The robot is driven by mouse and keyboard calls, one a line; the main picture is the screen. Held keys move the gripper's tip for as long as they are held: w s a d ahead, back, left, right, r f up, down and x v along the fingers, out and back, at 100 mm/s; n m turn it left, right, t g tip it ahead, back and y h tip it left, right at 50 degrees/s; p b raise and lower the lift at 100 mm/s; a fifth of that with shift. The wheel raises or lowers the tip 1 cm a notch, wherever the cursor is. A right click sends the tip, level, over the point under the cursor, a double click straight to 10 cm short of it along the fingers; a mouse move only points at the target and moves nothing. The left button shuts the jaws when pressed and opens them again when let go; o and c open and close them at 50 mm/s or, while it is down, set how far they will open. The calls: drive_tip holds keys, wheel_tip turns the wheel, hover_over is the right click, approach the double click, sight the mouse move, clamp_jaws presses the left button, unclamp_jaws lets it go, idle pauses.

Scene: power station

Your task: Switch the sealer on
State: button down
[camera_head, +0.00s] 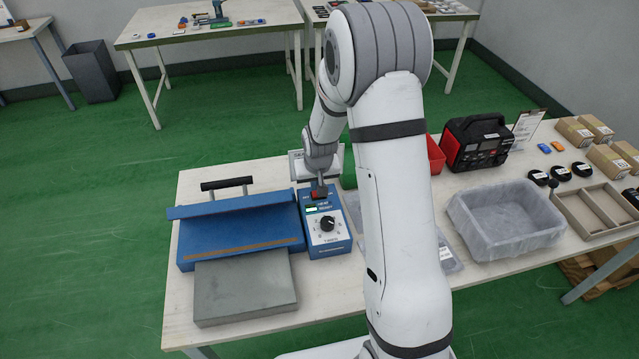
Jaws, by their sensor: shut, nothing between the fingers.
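The blue sealer (236,226) stands on the near table, with a black handle (227,184) on its raised bar and a grey plate (245,287) in front. Its blue control box (326,243) is joined at its right side, with a black dial (327,223) on the top face. A small lit green-white patch (312,209) shows left of and behind the dial. A red switch (314,195) sits at the back of the box. My gripper (318,188) is shut and empty, pointing down right at the switch. Whether it touches is hard to tell, as the fingertips partly cover the switch.
A clear bin (506,222), a black and red charger (474,143) and a red bin (435,154) stand to the right. Farther right are a divided tray (593,214) and cardboard boxes (607,161). The table's left edge is clear. My arm hides the table's middle.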

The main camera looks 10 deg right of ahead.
drive_tip(key=shift+f, duration=0.75)
